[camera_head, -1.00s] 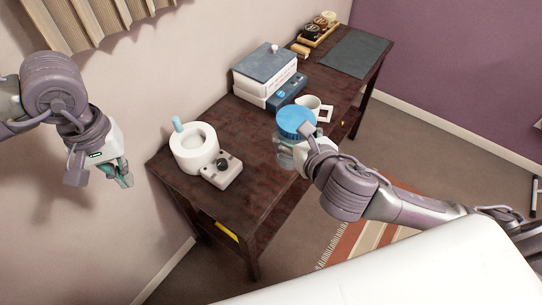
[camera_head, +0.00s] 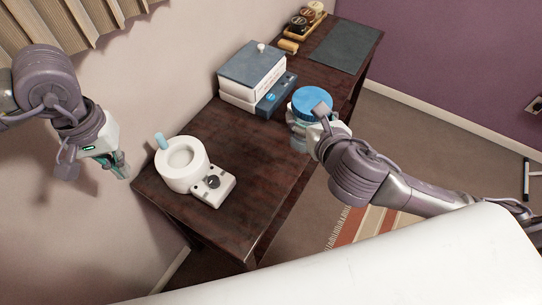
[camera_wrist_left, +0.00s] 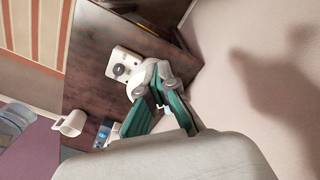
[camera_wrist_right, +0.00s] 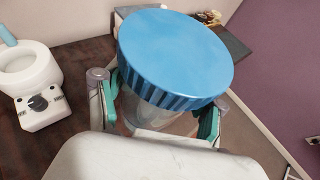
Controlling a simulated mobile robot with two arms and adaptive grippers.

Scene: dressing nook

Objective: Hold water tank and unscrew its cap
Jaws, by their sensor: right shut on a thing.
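The water tank (camera_head: 298,132) is a clear container with a wide blue cap (camera_head: 312,103) on top. My right gripper (camera_head: 318,132) is shut on the tank's body below the cap and holds it, slightly tilted, near the table's right edge. In the right wrist view the cap (camera_wrist_right: 175,55) fills the upper middle, with a teal finger on either side of the clear body (camera_wrist_right: 150,118). My left gripper (camera_head: 122,170) hangs empty in the air left of the table; in the left wrist view its fingers (camera_wrist_left: 155,88) are partly open with a narrow gap.
The dark wooden table (camera_head: 245,150) carries a white round pot with a dial (camera_head: 182,165) and a blue-and-white box (camera_head: 252,72). Jars on a tray (camera_head: 305,20) and a grey mat (camera_head: 343,45) are at the far end.

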